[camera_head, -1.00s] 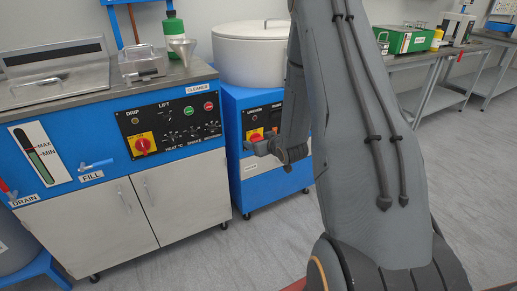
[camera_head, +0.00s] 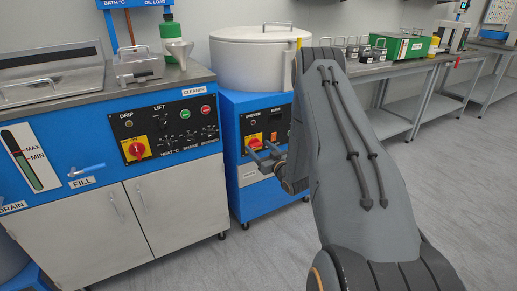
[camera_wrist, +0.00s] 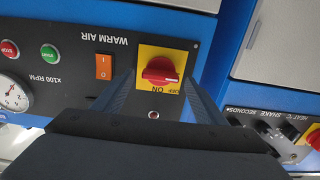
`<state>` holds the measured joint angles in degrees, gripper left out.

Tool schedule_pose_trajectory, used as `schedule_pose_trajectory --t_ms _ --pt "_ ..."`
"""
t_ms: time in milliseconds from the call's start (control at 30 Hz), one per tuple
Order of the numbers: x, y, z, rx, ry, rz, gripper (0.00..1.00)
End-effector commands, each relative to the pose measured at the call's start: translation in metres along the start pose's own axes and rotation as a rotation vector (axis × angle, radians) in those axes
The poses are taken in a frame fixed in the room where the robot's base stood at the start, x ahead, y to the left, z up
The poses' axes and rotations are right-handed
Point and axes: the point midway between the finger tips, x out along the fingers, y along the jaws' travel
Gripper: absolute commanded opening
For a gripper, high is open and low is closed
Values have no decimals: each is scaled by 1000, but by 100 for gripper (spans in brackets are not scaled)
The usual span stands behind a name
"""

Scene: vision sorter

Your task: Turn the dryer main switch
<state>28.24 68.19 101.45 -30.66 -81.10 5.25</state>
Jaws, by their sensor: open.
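The dryer main switch is a red rotary knob on a yellow plate (camera_wrist: 162,70), with ON and OFF lettering upside down in the wrist view. It also shows on the blue dryer's front panel in the head view (camera_head: 253,142). My gripper (camera_wrist: 158,80) is open, one finger on each side of the knob in the wrist view. Whether the fingers touch it, I cannot tell. In the head view my gripper (camera_head: 260,152) is in front of the dryer panel, just below the switch, and my arm hides the dryer's right part.
An orange rocker switch (camera_wrist: 104,67), a green button (camera_wrist: 50,53) and a dial (camera_wrist: 13,93) share the dryer panel. The cleaner (camera_head: 90,228) stands close on the left with a similar red-yellow switch (camera_head: 137,149). The floor at the right is clear.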

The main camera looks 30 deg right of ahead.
Motion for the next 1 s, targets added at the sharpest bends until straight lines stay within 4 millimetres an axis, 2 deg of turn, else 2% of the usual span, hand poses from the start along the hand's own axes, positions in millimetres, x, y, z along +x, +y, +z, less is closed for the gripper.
schedule_pose_trajectory --t_ms 133,400,667,1000 --pt "10 0 0 1 -1 1 66" --pt "11 0 0 1 -1 1 66" --pt "11 0 0 0 -1 1 24" --pt "11 1 -1 46 -1 2 24"
